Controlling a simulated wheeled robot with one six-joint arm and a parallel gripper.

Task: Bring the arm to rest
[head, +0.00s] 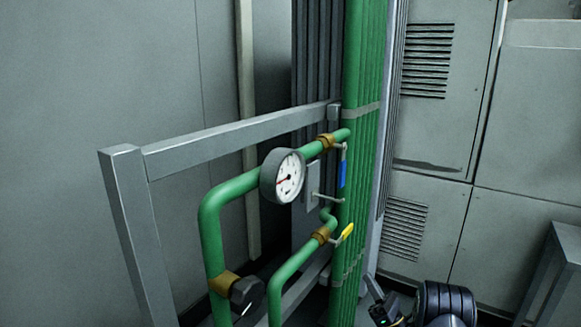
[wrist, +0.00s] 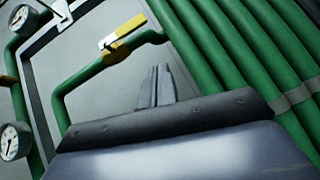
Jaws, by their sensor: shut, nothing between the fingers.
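My gripper (wrist: 158,85) shows in the wrist view with its two grey fingers together and nothing between them. It points toward the grey wall panel between green pipes, and I cannot tell how far away they are. A dark rounded part of my arm (head: 447,300) shows at the bottom right of the head view, right of the pipework. The gripper's fingers cannot be made out in the head view.
Green pipes (head: 365,80) rise beside a grey frame (head: 220,137). The pipework carries a gauge (head: 288,177), a blue lever (head: 343,174), a yellow lever (head: 347,232) and a black knob (head: 246,290). The yellow lever also shows in the wrist view (wrist: 125,30). Grey cabinets (head: 425,120) stand behind.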

